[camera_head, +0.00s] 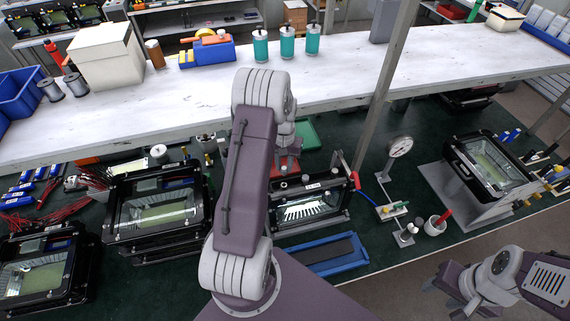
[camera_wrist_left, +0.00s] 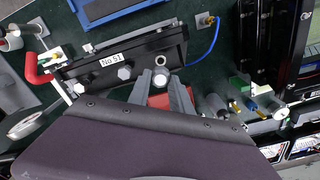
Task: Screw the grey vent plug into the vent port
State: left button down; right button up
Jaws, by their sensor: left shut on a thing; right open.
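The floodlight housing labelled No 51 (camera_wrist_left: 92,70) stands in the middle of the bench, its lit glass front showing in the head view (camera_head: 312,209). In the left wrist view my left gripper (camera_wrist_left: 162,82) is shut on the small grey vent plug (camera_wrist_left: 161,76). The plug is at the housing's edge, close to a pale ring (camera_wrist_left: 160,60) that looks like the vent port. I cannot tell whether plug and port touch. My right gripper (camera_head: 446,287) is open and empty at the lower right, away from the bench.
Stacked housings (camera_head: 158,212) stand left of my arm. A blue tray (camera_head: 330,254) lies in front of the middle housing. A dial gauge (camera_head: 399,147) on a stand and a white cup (camera_head: 435,226) are to the right. Another housing (camera_head: 490,165) sits on a grey stand further right.

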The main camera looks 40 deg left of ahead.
aim_at(284, 173)
pick_arm(q)
notch_tip(284, 173, down, 4)
jog(key=b, duration=0.2)
jog(key=shift+f+b, duration=0.15)
jog(key=shift+b, duration=0.2)
jog(key=shift+f, duration=0.35)
jog(key=shift+s+a+r, duration=0.1)
jog(key=shift+f+b, duration=1.2)
jog(key=shift+f, duration=0.3)
dwell(0.6)
jog(key=c, duration=1.1)
grip_release()
